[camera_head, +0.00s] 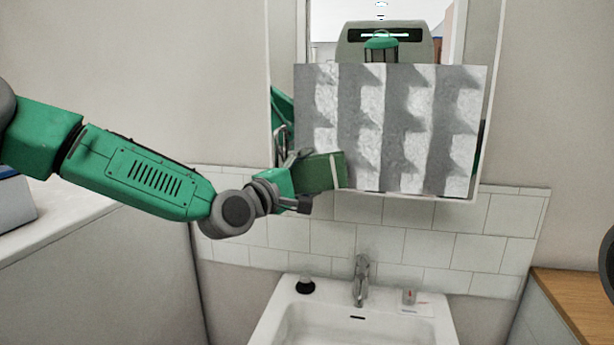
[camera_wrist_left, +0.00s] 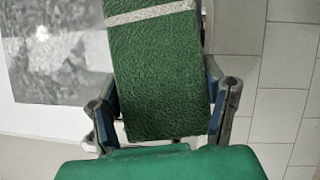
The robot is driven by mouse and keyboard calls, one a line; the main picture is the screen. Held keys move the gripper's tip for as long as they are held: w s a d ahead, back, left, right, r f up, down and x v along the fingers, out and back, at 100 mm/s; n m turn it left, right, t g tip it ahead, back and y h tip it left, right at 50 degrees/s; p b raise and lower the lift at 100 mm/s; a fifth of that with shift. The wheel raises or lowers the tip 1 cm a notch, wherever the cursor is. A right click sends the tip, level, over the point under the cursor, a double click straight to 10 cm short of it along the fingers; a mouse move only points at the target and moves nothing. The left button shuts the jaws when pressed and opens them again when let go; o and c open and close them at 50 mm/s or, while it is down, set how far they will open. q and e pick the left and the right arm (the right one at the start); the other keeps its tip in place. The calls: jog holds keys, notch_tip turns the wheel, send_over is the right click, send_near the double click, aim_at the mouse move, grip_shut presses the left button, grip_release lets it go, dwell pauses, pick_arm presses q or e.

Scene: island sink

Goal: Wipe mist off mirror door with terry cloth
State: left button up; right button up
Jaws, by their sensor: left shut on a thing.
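The mirror door (camera_head: 484,170) hangs on the wall above the sink. A grey-white patchy rectangle of mist (camera_head: 400,125) covers most of its lower part; my reflection shows in the clear glass above. My left gripper (camera_head: 298,185) is at the mirror's lower left corner, shut on the green terry cloth (camera_head: 325,171) with a pale stripe. The cloth overlaps the mist's lower left edge; whether it touches the glass I cannot tell. In the left wrist view the cloth (camera_wrist_left: 158,75) sits between both fingers, with the mist (camera_wrist_left: 55,50) to its left. My right gripper is not seen.
A white sink (camera_head: 350,325) with a chrome tap (camera_head: 361,281) is below the mirror. A dark-based stopper-like item (camera_head: 305,286) and a small clear cup (camera_head: 408,297) stand on its rim. White tiles line the wall. A wooden counter (camera_head: 575,300) is at right.

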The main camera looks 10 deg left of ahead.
aim_at(448, 155)
pick_arm(q)
jog(key=shift+w+d, duration=0.15)
jog(key=shift+w, duration=0.05)
jog(key=shift+d, duration=0.1)
jog(key=shift+d, duration=0.55)
jog(key=shift+s+d, duration=0.1)
jog(key=shift+d, duration=1.35)
jog(key=shift+d+b, duration=0.45)
jog(key=shift+d, duration=4.95)
jog(key=shift+w+d, duration=0.15)
jog(key=shift+d, duration=2.55)
jog(key=shift+w+d, duration=0.1)
jog(key=shift+d, duration=2.55)
jog(key=shift+r+p, duration=0.95)
jog(key=shift+r, duration=1.3)
